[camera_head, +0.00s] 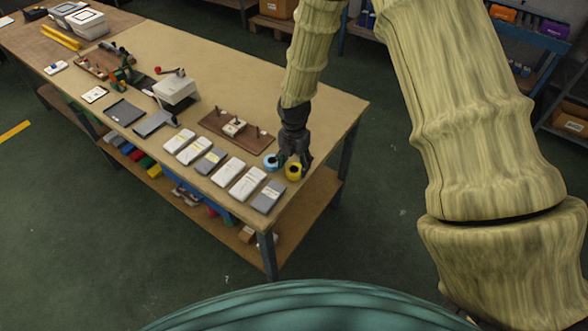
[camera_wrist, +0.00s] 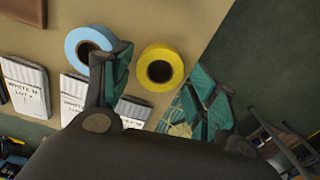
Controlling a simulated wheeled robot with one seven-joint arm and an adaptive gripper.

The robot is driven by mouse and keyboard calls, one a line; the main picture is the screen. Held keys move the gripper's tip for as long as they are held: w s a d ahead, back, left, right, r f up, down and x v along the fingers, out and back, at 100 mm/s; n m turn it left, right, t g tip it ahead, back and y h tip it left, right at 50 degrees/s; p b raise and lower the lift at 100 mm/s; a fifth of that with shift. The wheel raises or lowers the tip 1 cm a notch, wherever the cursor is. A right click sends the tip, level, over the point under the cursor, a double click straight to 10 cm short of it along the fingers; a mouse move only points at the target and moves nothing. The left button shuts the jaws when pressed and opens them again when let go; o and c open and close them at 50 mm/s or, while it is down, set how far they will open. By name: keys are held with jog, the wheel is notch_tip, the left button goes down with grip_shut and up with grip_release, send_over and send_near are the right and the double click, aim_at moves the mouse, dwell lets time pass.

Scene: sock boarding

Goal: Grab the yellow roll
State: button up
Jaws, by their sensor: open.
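The yellow roll (camera_head: 293,172) lies on the table near its right edge, beside a light-blue roll (camera_head: 270,161). In the wrist view the yellow roll (camera_wrist: 160,68) shows its dark round core and lies between the two fingers, apart from them as far as I can see. The light-blue roll (camera_wrist: 90,48) is to its left, partly behind the left finger. My gripper (camera_head: 293,162) is open and points down over the yellow roll. Its green-padded fingers (camera_wrist: 162,88) are spread and hold nothing. How high they are above the table is hard to tell.
The table's edge (camera_head: 340,145) is close on the right, with green floor beyond.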

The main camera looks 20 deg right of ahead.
jog(key=shift+f, duration=1.15)
jog(key=c, duration=0.8)
jog(key=shift+o, duration=0.2)
jog(key=shift+r, duration=0.15)
